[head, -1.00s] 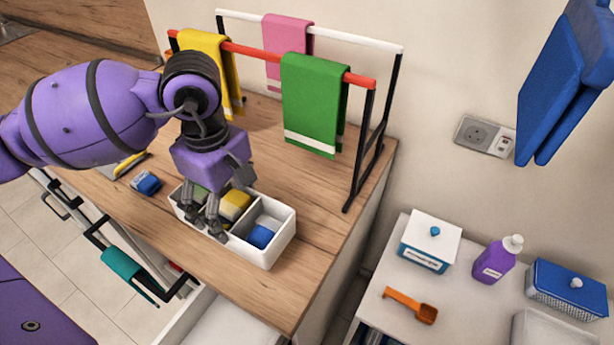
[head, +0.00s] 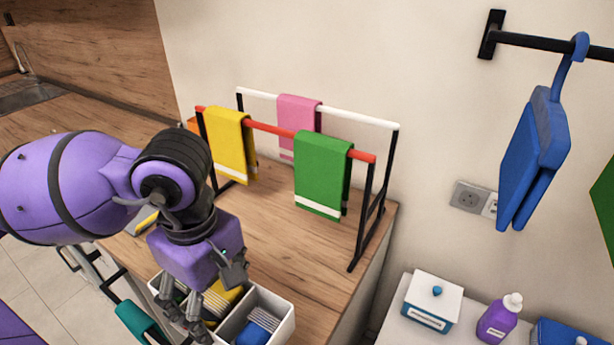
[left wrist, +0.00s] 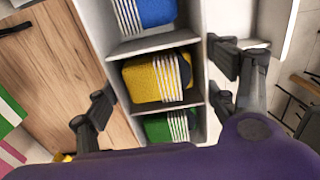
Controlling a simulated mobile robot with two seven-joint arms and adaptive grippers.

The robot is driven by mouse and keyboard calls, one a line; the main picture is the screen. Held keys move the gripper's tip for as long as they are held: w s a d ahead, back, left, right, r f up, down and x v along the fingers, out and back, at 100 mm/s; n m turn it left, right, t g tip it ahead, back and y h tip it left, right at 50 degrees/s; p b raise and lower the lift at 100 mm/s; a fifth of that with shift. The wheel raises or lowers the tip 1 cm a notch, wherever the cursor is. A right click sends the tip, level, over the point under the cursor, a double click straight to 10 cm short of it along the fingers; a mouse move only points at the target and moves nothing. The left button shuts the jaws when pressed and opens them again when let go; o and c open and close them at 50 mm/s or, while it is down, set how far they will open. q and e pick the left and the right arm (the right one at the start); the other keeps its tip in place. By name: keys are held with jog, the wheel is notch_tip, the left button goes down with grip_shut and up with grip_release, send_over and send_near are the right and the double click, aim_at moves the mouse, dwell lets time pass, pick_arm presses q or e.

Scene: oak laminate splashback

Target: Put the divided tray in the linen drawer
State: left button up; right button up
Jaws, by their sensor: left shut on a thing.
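The divided tray (head: 272,300) is white and sits at the bottom of the head view, partly cut off by the frame edge. It holds folded cloths: blue (head: 260,326), yellow (head: 221,298) and, in the left wrist view, green (left wrist: 163,127), one per compartment. My left gripper (head: 205,298) is shut on the tray, its fingers across the tray's width. The left wrist view shows the fingers on both sides of the tray (left wrist: 140,47). The tray looks raised above the counter; the gap is hidden. My right gripper is out of view. I cannot make out the linen drawer now.
A towel rack (head: 362,215) with yellow, green and pink towels stands behind on the wooden counter (head: 262,232). Right of it, a lower white surface carries a white box (head: 432,302) and a purple bottle (head: 499,318).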

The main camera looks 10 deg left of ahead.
pick_arm(q)
jog(key=shift+w+m, duration=0.15)
jog(key=shift+m, duration=0.45)
jog(key=shift+w+a+f+m, duration=0.2)
jog(key=shift+w+m, duration=0.25)
jog(key=shift+m, duration=0.65)
jog(key=w+d+f+m, duration=0.3)
jog(key=w+m, duration=0.7)
jog(key=shift+w+d+m, duration=0.2)
jog(key=shift+d+m, duration=0.2)
